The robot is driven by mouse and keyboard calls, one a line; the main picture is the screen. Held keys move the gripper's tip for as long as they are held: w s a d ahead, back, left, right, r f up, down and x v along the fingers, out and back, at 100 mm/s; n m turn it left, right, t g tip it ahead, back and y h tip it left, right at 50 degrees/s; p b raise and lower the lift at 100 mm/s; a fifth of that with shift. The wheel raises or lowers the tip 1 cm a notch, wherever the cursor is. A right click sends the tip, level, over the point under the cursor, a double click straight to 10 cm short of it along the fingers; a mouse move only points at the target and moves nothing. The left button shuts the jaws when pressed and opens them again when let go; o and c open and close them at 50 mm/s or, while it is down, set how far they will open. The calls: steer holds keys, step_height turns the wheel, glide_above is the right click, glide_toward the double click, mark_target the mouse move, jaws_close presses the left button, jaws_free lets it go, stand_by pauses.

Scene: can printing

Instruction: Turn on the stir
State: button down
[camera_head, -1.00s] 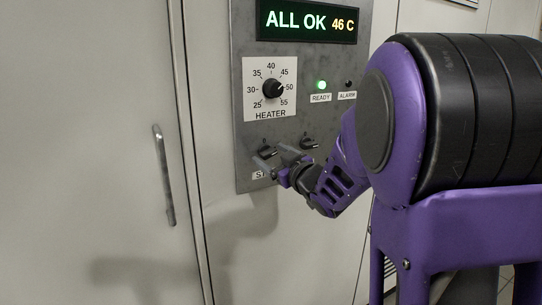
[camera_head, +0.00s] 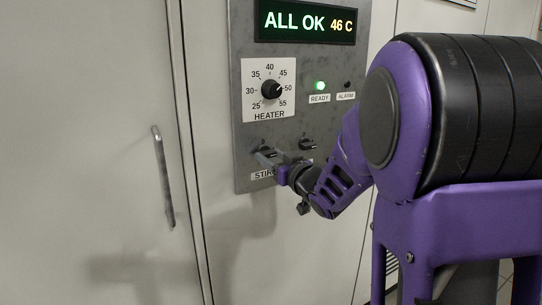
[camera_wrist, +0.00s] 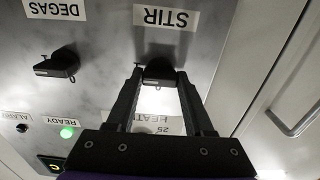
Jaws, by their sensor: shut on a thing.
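The black STIR knob (camera_wrist: 159,72) sits below its white STIR label (camera_wrist: 165,18) in the wrist view, which shows the panel upside down. My gripper (camera_wrist: 159,78) has one finger on each side of the knob and is shut on it. In the head view my gripper (camera_head: 268,156) is at the lower left of the grey control panel (camera_head: 243,135), where the fingers partly hide the knob. The STIR label (camera_head: 262,175) is partly visible there. The exact angle of the knob is hard to tell.
The DEGAS knob (camera_wrist: 57,66) is beside the STIR knob. Above them are the heater dial (camera_head: 271,90), a lit green READY lamp (camera_head: 320,86) and a dark ALARM lamp (camera_head: 347,85). The display (camera_head: 308,23) reads ALL OK 46 C. A door handle (camera_head: 163,177) is at left.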

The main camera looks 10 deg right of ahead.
stand_by(0.3)
steer(key=shift+c, duration=1.4)
jaws_free()
steer(key=shift+s, duration=0.1)
